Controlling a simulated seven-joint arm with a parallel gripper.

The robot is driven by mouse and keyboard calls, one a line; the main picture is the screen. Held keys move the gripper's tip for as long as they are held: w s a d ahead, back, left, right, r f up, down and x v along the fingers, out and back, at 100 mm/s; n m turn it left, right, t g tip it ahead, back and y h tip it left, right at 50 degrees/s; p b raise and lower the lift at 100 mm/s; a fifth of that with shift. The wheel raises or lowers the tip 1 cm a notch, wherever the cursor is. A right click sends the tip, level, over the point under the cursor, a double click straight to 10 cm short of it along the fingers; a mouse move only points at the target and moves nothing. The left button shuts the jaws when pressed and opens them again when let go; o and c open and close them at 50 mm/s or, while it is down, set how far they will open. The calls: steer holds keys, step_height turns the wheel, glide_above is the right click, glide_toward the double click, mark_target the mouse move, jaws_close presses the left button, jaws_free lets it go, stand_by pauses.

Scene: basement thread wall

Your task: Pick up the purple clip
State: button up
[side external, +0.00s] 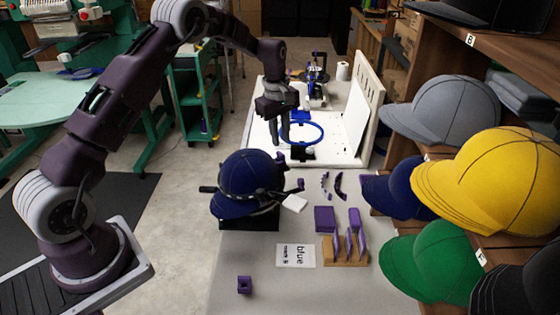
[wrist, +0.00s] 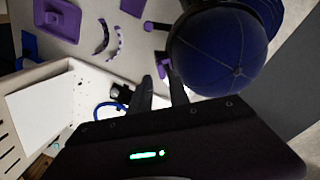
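Several small purple pieces are in view, and I cannot tell for certain which is the purple clip. One purple piece (side external: 281,158) sits at the far edge of the navy cap (side external: 248,182), just below my gripper (side external: 280,142). It also shows in the wrist view (wrist: 163,70), beside the cap (wrist: 220,50) and just past the fingertips. My gripper (wrist: 162,82) points down with its two fingers apart and nothing visibly held between them. Another purple piece (side external: 300,184) is at the cap's right side, and shows in the wrist view (wrist: 148,26).
A purple cube (side external: 245,285) is at the front. A blue hoop (side external: 322,133) and a white tray wall (side external: 365,105) stand behind.

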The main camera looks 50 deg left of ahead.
mark_target(281, 153)
steer(key=f, duration=0.5)
steer(key=shift+w+a+f, duration=0.25)
steer(key=shift+f, duration=0.15)
steer(key=shift+c, duration=0.4)
jaws_close()
step_height(281, 153, up, 10)
